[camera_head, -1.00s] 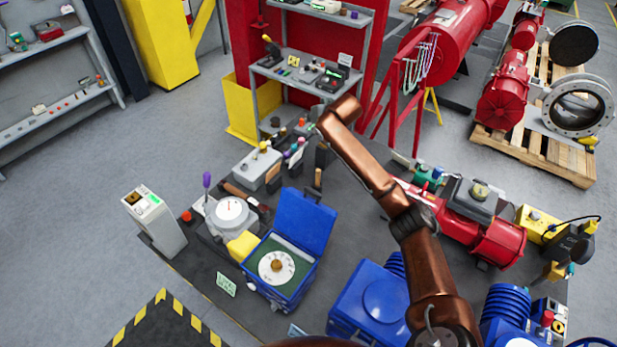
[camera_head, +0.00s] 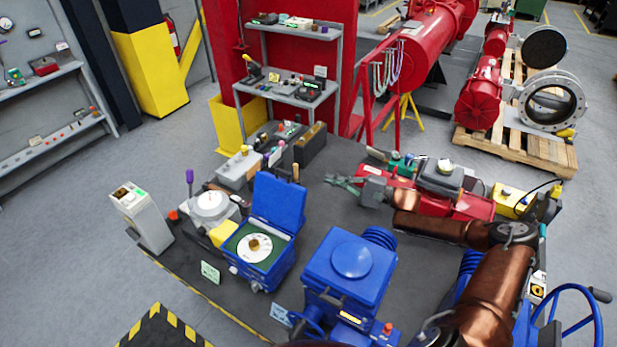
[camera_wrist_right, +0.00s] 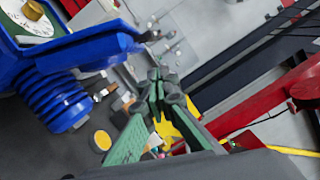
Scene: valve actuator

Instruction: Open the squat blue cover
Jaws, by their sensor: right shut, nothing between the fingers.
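Two blue housings stand on the dark table in the head view. The middle one (camera_head: 340,290) has a squat blue cover (camera_head: 351,261) with a round raised disc on top, and this cover is shut. The left one (camera_head: 262,268) has its lid (camera_head: 278,203) standing up, with a white dial (camera_head: 254,246) showing inside. My right gripper (camera_head: 334,184) is above the table behind the middle housing, apart from the cover. In the right wrist view its green fingers (camera_wrist_right: 160,84) meet, shut and empty, with a blue ribbed part (camera_wrist_right: 55,100) to their left. My left gripper is not in view.
Red machinery (camera_head: 470,206) lies right of my right gripper, and a blue handwheel (camera_head: 572,315) is at the lower right. A yellow block (camera_head: 223,234) and a white gauge (camera_head: 210,204) stand left of the open housing. A shelf (camera_head: 290,97) stands behind the table.

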